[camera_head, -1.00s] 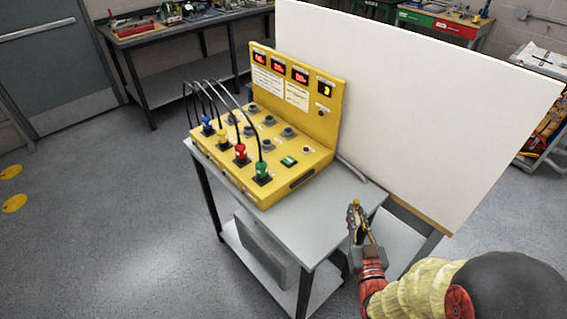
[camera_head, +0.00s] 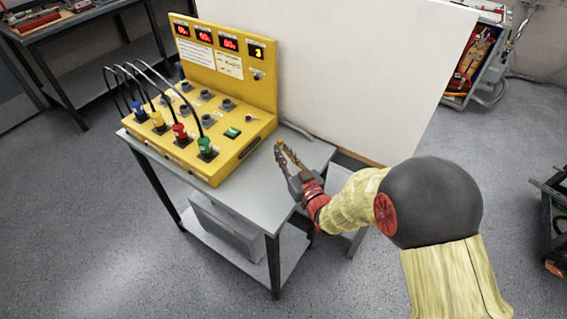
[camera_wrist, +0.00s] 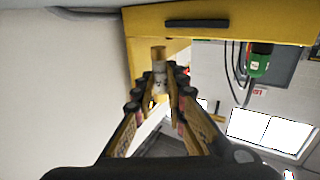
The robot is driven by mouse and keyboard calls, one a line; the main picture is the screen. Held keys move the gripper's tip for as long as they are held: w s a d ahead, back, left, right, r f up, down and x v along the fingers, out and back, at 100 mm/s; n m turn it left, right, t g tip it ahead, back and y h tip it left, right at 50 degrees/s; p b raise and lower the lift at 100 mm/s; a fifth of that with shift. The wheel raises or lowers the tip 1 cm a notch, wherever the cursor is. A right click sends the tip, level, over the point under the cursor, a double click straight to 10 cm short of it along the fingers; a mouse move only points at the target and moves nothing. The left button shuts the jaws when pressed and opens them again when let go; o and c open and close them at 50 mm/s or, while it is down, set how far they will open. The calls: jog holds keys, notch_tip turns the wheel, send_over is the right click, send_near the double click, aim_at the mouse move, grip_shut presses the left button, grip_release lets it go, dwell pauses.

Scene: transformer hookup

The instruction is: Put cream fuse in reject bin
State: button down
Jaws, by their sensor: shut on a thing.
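My gripper (camera_head: 284,152) is above the right end of the grey table (camera_head: 262,200), to the right of the yellow panel. In the wrist view, my gripper (camera_wrist: 160,92) is shut on a small cylinder with a pale cream body and a brownish end cap, the cream fuse (camera_wrist: 159,78). The fuse points away from the wrist between the fingertips. In the head view the fuse is too small to make out apart from the fingers. I cannot make out a reject bin in either view.
The yellow panel (camera_head: 240,85) on the table has blue, yellow, red and green plugs with black cables. A large white board (camera_head: 350,70) stands behind the table. A cart (camera_head: 478,55) is at the back right, and a dark rack (camera_head: 556,225) is at the right edge. Floor between is clear.

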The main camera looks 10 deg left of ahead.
jog(key=w+f, duration=0.1)
jog(key=w+f+b, duration=0.1)
jog(key=f, duration=0.1)
jog(key=shift+w+f, duration=0.2)
jog(key=shift+w, duration=0.2)
jog(key=shift+f+b, duration=0.7)
jog(key=shift+f, duration=0.65)
jog(key=shift+f, duration=0.2)
jog(key=c, duration=1.8)
grip_release()
jog(key=shift+r, duration=0.1)
jog(key=shift+s+r, duration=0.1)
jog(key=shift+r, duration=0.05)
jog(key=p+v, duration=0.2)
jog(key=v, duration=1)
jog(key=shift+p, duration=0.35)
